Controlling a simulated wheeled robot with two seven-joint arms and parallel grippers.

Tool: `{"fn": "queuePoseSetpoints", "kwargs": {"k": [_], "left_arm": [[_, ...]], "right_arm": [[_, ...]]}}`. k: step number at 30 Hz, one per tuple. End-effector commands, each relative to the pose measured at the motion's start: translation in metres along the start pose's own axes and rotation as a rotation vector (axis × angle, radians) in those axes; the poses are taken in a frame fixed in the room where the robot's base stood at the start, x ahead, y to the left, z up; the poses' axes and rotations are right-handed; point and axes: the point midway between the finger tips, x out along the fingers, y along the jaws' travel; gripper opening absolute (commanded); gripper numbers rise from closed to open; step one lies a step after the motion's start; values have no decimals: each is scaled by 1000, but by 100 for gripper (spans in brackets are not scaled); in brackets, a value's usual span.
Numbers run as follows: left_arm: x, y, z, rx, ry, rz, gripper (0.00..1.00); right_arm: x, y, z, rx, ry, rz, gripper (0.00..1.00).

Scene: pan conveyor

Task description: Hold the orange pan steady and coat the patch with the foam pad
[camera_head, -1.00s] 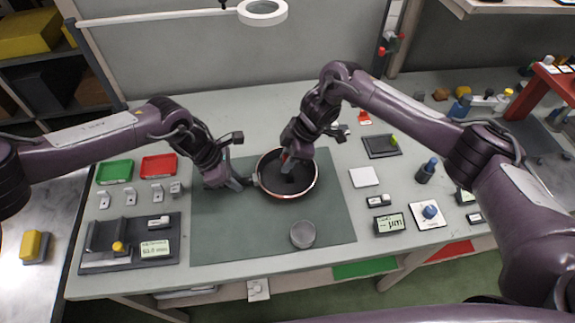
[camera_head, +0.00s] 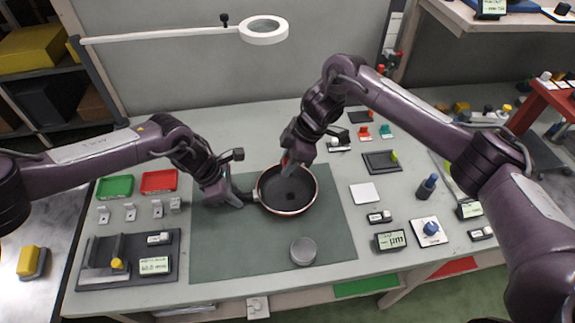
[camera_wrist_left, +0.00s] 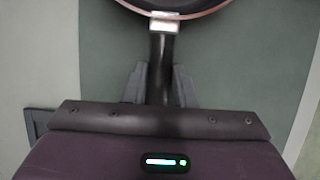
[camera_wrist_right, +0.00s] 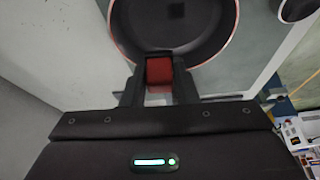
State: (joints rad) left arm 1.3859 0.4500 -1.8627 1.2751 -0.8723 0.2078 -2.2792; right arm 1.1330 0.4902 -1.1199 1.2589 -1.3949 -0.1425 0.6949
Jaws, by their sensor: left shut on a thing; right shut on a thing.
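The orange pan (camera_head: 272,204), dark inside with an orange-brown rim, lies on the green mat (camera_head: 225,255). My left gripper (camera_head: 235,198) is shut on its black handle (camera_wrist_left: 161,62), with a finger on each side in the left wrist view. My right gripper (camera_head: 287,166) is over the pan's far part, shut on a red block (camera_wrist_right: 159,71), seemingly the foam pad or its grip. Its lower end is hidden, so I cannot tell whether it touches the pan.
A grey round tin (camera_head: 303,250) stands on the mat in front of the pan. Green (camera_head: 115,187) and red (camera_head: 159,182) trays lie to the left. A white square (camera_head: 364,193) and small devices lie to the right. A ring lamp (camera_head: 263,31) hangs above the back.

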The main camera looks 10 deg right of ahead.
Motion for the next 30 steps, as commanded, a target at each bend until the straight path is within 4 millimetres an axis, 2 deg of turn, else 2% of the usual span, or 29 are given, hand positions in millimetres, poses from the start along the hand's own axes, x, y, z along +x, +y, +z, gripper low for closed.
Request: {"fn": "queuePoseSetpoints", "kwargs": {"k": [3,4,9,20,23,30], "left_arm": [[0,0,0,0,-1,1,0],[0,0,0,0,-1,1,26],[0,0,0,0,0,1,49],[-6,0,0,0,-1,1,49],[-19,1,0,0,-1,3,49],[-70,1,0,0,-1,4,49]], "right_arm": [[0,0,0,0,0,0,8],[0,0,0,0,0,0,8],[0,0,0,0,0,0,8],[0,0,0,0,0,0,8],[0,0,0,0,0,0,8],[0,0,0,0,0,0,8]]}}
